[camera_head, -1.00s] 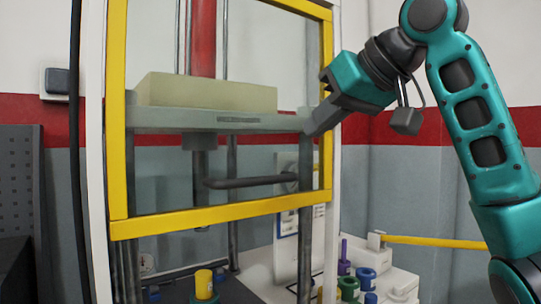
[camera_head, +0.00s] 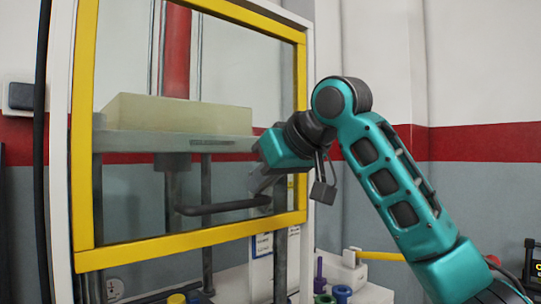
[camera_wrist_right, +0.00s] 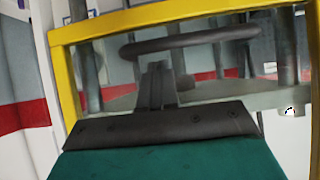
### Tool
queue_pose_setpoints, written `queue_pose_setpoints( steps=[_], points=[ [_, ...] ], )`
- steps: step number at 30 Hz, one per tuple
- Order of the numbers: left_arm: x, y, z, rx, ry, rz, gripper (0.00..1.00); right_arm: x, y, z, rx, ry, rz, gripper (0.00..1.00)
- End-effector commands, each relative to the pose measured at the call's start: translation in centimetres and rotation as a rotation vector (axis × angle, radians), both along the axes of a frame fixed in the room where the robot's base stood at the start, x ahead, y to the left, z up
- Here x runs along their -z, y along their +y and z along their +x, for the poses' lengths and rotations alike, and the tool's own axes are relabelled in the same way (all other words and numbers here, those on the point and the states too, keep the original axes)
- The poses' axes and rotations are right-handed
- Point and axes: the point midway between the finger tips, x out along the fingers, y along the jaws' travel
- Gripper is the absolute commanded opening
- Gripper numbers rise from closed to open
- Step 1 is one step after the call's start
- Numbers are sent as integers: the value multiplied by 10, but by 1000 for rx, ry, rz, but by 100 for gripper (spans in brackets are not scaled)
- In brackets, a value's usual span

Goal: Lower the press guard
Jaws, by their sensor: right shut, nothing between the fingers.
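The press guard is a clear panel in a yellow frame (camera_head: 190,238) on the front of the press. A dark bar handle (camera_head: 225,206) runs across its lower part, above the bottom yellow rail. My right gripper (camera_head: 260,184) is shut and empty, just above the handle's right end in the head view. In the right wrist view, the shut fingers (camera_wrist_right: 158,68) point toward the handle (camera_wrist_right: 190,42), with the tips close to it; I cannot tell whether they touch. The yellow frame (camera_wrist_right: 165,14) crosses the top there. My left gripper is not in view.
Behind the panel, a pale block (camera_head: 180,114) rests on the grey platen (camera_head: 150,146) under a red column (camera_head: 176,52). Small coloured parts (camera_head: 342,293) and a white fixture (camera_head: 348,272) stand at the lower right.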

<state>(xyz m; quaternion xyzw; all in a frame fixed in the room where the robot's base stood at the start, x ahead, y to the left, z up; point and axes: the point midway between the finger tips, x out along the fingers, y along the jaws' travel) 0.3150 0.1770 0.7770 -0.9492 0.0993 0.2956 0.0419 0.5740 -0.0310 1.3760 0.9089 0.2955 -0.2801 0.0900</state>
Motion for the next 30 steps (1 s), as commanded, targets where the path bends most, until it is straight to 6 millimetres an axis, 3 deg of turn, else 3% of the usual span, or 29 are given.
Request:
queue_pose_setpoints(
  steps=[20,26,30],
  points=[
    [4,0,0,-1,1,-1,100,20,1,1,0,1,-1,0],
    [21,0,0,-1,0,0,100,60,1,1,0,6,-2,0],
    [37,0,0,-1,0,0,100,104,1,1,0,7,-4,0]
  ],
)
